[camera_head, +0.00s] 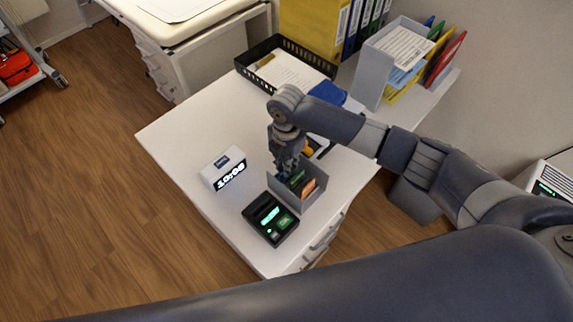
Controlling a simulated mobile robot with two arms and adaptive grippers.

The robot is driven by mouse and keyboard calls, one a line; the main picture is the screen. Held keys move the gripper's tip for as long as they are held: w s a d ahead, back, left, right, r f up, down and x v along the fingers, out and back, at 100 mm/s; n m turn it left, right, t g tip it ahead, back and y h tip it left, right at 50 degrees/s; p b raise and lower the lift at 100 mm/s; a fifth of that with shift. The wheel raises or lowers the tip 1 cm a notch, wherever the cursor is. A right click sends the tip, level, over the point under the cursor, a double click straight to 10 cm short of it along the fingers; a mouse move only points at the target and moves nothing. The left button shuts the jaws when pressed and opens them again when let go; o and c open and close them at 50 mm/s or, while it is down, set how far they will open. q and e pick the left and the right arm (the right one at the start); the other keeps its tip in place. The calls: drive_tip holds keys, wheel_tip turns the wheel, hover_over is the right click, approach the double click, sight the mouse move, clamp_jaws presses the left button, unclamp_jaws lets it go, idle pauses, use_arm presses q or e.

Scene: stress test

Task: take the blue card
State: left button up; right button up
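A small grey card holder (313,197) stands near the front edge of the white desk. A green card (297,180) and an orange card (308,187) show upright in it. My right gripper (286,168) points down at the holder's back left part, close over the cards. Its fingers are small and dark here, and I cannot tell whether they are open or shut. A bluish patch shows by the fingertips, but I cannot make out a blue card for sure. My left gripper is not in view.
A black card terminal (270,219) with lit green parts stands just in front of the holder. A white digital clock (224,168) is to the left. A black paper tray (258,78), binders (315,27) and a grey file rack (373,72) stand behind. The desk's left part (180,130) is clear.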

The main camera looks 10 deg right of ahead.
clamp_jaws()
wheel_tip(320, 180, up, 5)
drive_tip(key=p, duration=0.5)
drive_tip(key=shift+s, duration=0.1)
wheel_tip(320, 180, up, 5)
drive_tip(key=p, duration=0.5)
